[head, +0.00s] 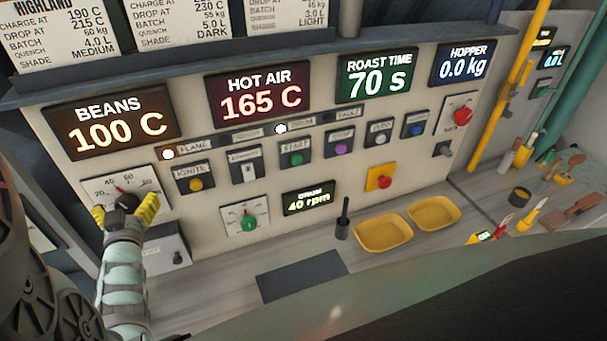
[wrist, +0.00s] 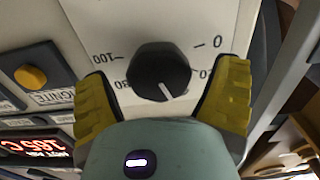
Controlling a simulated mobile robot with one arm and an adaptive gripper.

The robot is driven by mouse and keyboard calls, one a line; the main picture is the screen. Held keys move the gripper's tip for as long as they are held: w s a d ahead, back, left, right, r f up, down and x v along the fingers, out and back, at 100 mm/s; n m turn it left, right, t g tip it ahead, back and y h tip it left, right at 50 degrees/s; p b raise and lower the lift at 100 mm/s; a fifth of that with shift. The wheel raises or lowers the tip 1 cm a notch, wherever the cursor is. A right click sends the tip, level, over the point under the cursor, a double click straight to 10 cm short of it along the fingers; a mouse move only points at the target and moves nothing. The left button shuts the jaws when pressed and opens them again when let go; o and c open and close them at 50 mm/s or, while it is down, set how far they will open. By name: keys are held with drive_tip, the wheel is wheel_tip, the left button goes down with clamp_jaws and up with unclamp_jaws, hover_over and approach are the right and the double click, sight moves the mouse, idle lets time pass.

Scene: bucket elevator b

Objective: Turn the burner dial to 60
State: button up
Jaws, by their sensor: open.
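The burner dial is a black round knob (wrist: 158,70) with a white pointer line, on a pale scale plate (head: 98,183) at the left of the panel. In the head view, 20, 40, 60 and 80 show along the top of the scale. In the wrist view, the pointer line aims down toward my palm, between the 80 side and the 20 side; the marks there are hidden. My gripper (head: 125,205) is open, its yellow fingers on either side of the knob. In the wrist view (wrist: 166,82) gaps show between fingers and knob.
An orange-lit ignite button (head: 195,185) and a green knob (head: 248,221) sit right of the dial. A grey box (head: 165,250) juts out below it. Two yellow trays (head: 383,233) lie on the counter. The display above reads hot air 165 C (head: 258,95).

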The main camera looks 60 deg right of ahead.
drive_tip(key=shift+w+d, duration=0.15)
drive_tip(key=shift+d, duration=0.1)
drive_tip(key=shift+c, duration=0.5)
drive_tip(key=shift+a, duration=0.15)
drive_tip(key=c, duration=1.1)
drive_tip(key=shift+f+m+b, duration=0.15)
drive_tip(key=shift+m+b, duration=0.15)
drive_tip(key=shift+b, duration=0.4)
drive_tip(key=m+b, duration=0.3)
drive_tip(key=shift+d+f, duration=0.15)
drive_tip(key=shift+d, duration=0.05)
drive_tip(key=shift+m+b, duration=2.1)
drive_tip(key=shift+r, duration=0.2)
